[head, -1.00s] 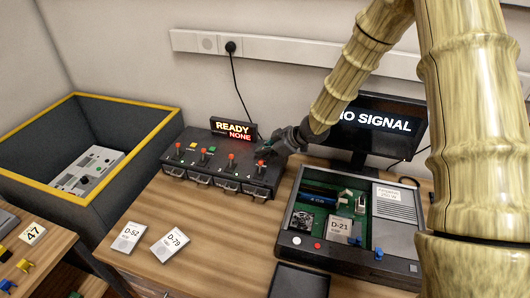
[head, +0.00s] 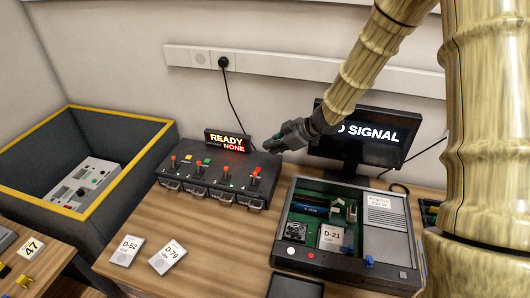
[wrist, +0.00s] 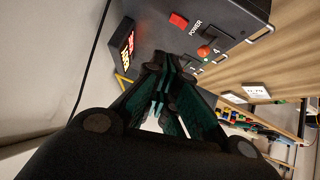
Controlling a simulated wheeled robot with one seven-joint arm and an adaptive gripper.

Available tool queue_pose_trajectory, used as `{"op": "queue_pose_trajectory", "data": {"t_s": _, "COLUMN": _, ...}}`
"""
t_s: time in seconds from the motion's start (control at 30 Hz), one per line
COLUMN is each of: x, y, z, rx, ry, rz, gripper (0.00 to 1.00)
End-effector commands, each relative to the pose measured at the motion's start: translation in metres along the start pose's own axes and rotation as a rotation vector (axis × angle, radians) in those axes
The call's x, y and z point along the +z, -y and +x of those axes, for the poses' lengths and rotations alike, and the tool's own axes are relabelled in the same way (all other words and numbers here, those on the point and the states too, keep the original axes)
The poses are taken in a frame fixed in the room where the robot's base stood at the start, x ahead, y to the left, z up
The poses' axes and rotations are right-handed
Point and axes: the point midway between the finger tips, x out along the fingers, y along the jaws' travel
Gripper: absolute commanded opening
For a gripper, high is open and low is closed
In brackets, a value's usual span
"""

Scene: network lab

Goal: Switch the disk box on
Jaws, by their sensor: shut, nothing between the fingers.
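The disk box (head: 217,182) is a dark, long box with several red-knobbed levers and front drawers, on the wooden table. A display (head: 228,142) at its back edge reads READY and NONE. In the wrist view the box top (wrist: 165,45) shows a red square switch (wrist: 178,20) beside the word POWER, and a red lever knob (wrist: 204,50) by the number 4 with a small green light near it. My gripper (head: 272,147) is shut and empty, above the box's back right end; its fingers (wrist: 160,88) show in the wrist view, apart from the switch.
An open case (head: 345,235) with a green board stands right of the box, before a monitor (head: 365,133) reading NO SIGNAL. Cards D-52 (head: 127,250) and D-79 (head: 167,257) lie in front. A yellow-rimmed bin (head: 105,110) stands left.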

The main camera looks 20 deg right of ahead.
Motion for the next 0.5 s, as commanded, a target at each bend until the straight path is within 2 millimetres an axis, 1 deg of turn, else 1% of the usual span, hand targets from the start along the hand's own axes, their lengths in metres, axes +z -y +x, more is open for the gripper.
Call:
{"op": "queue_pose_trajectory", "data": {"t_s": 0.1, "x": 0.0, "y": -0.002, "z": -0.014, "rx": 0.001, "ry": 0.0, "rz": -0.001, "gripper": 0.0}}
{"op": "queue_pose_trajectory", "data": {"t_s": 0.2, "x": 0.001, "y": -0.003, "z": -0.022, "rx": 0.0, "ry": 0.0, "rz": 0.0, "gripper": 0.0}}
{"op": "queue_pose_trajectory", "data": {"t_s": 0.3, "x": 0.001, "y": -0.003, "z": -0.027, "rx": 0.0, "ry": 0.0, "rz": 0.001, "gripper": 0.0}}
{"op": "queue_pose_trajectory", "data": {"t_s": 0.5, "x": 0.001, "y": -0.003, "z": -0.029, "rx": -0.001, "ry": 0.0, "rz": 0.0, "gripper": 0.0}}
